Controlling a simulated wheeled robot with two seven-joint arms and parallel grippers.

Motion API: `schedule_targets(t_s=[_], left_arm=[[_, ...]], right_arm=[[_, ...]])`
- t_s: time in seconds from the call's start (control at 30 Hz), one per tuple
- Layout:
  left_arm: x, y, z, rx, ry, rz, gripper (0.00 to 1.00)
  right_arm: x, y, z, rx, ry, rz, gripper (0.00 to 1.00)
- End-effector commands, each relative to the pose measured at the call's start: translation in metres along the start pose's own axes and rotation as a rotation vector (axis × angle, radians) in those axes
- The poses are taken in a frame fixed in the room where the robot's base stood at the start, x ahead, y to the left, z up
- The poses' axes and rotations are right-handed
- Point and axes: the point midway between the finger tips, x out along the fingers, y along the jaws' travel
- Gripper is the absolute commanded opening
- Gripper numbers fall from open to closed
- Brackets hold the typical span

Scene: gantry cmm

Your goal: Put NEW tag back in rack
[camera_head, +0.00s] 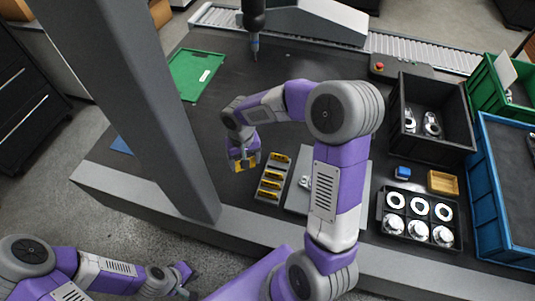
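A grey tag rack (261,197) lies on the dark table with several yellow tags in it, one behind another. My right gripper (243,163) is just left of the rack's far end, pointing down. A yellow tag (238,167) shows at its fingers, on both sides of the near finger, and the gripper looks shut on it. The lettering on the tags is too small to read, so I cannot tell which says NEW. My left gripper (186,281) is low at the bottom left, in front of the table, empty with its fingers apart.
A thick grey post (140,100) stands at the table's front left. A probe (254,40) hangs at the back. A grey plate (299,201) lies right of the rack, partly behind my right arm. Black bins (432,160), a blue bin (489,180) and a part tray (379,212) fill the right.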

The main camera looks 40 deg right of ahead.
Motion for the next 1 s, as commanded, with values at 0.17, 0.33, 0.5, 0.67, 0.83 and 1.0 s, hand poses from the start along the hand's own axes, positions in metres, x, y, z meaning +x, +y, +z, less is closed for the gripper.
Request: schedule_targets(t_s=[0.17,0.33,0.5,0.67,0.83,1.0], left_arm=[[0.048,-0.017,-0.002,0.001,-0.001,0.0,0.0],[0.069,-0.025,-0.003,0.001,0.0,0.0,0.0],[0.076,-0.028,-0.003,0.001,0.0,0.0,0.0],[0.077,-0.029,-0.004,0.001,0.0,0.0,0.0],[0.083,-0.031,-0.004,0.001,0.0,0.0,0.0],[0.092,-0.034,-0.004,0.001,0.0,0.0,0.0]], right_arm=[[0.054,0.064,-0.03,0.323,-0.001,0.0,0.45],[0.08,0.108,-0.045,0.538,0.004,0.002,0.45],[0.087,0.129,-0.05,0.63,0.008,0.004,0.45],[0.089,0.13,-0.05,0.638,0.008,0.004,0.45],[0.097,0.13,-0.05,0.636,0.007,0.004,0.45],[0.109,0.13,-0.05,0.636,0.007,0.004,0.45]])
